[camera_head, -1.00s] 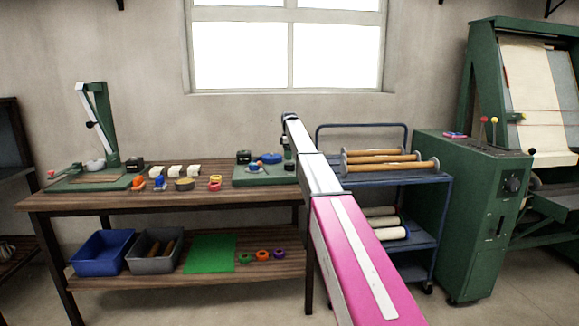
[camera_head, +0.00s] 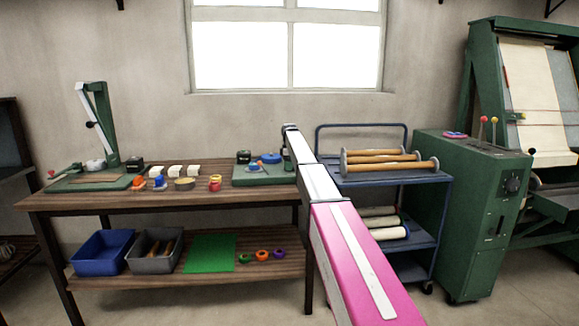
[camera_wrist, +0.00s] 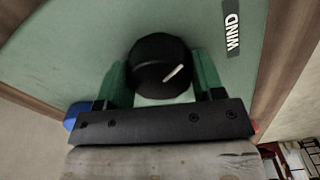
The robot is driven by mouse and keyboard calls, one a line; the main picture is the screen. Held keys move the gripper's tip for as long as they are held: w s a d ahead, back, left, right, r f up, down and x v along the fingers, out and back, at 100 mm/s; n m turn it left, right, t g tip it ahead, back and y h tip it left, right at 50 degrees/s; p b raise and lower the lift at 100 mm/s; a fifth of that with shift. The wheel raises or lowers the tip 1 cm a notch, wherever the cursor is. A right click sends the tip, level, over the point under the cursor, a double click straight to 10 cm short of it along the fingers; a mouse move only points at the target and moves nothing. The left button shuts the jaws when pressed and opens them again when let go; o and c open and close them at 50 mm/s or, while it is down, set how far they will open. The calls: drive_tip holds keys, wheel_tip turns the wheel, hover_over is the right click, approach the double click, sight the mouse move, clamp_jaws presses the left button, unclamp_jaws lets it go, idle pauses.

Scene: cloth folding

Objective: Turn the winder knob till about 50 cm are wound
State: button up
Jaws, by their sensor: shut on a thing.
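The winder knob (camera_wrist: 160,66) is round and black with a white pointer line, which slants up and to the right in the wrist view. It sits on a green base plate (camera_wrist: 70,45) beside a black label reading WIND (camera_wrist: 232,28). My gripper (camera_wrist: 163,80) is shut on the knob, with one green finger at each side. In the head view the green winder base (camera_head: 250,179) stands at the right end of the bench, with a blue round part (camera_head: 270,158) on it. My arm hides the knob there. No wound length can be read.
The wooden bench (camera_head: 60,201) holds a second green device (camera_head: 105,120) at left and several small items between. A blue cart (camera_head: 390,178) with wooden rollers stands right of my arm, beside a green machine (camera_head: 480,210).

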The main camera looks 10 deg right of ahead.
drive_tip(key=shift+m, duration=0.3)
drive_tip(key=m, duration=0.3)
drive_tip(key=shift+m, duration=0.4)
drive_tip(key=m, duration=0.3)
drive_tip(key=shift+m, duration=0.3)
drive_tip(key=m, duration=1)
drive_tip(key=shift+m, duration=0.4)
drive_tip(key=m, duration=0.3)
drive_tip(key=shift+m, duration=0.3)
drive_tip(key=m, duration=0.3)
drive_tip(key=shift+m, duration=2.2)
